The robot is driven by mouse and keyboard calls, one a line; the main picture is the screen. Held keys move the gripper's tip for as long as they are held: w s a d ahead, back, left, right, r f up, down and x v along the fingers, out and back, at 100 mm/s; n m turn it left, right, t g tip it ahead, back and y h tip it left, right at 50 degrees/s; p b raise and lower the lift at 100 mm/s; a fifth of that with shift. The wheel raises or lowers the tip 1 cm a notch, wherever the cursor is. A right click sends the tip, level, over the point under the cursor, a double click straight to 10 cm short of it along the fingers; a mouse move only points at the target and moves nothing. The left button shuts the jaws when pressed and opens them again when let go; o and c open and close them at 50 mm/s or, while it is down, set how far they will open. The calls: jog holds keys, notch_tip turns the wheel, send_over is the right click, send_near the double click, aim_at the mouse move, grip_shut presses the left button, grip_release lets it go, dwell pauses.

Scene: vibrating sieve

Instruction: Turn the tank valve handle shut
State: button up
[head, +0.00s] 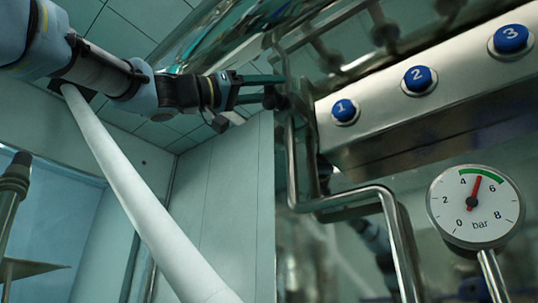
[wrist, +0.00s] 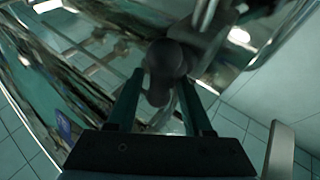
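The valve handle appears as a dark rounded knob (head: 272,98) beside the upper end of the steel pipe, left of the button panel. In the wrist view the dark knob (wrist: 164,58) lies at the far end of the fingers, with a smaller rounded part hanging lower between them. My gripper (head: 278,88) reaches in from the upper left with its two thin teal fingers apart. In the wrist view the fingers (wrist: 162,78) flank the knob, and gaps show beside its lower part. Whether a fingertip touches it cannot be told. The valve body is hidden or unclear.
A steel panel (head: 390,125) with blue buttons marked 1, 2 and 3 is right of the gripper. A pressure gauge (head: 475,206) below it reads about 5 bar. A bent steel pipe (head: 345,200) runs under the panel. A shiny tank surface (head: 240,32) is above and behind the gripper.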

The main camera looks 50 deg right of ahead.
grip_shut()
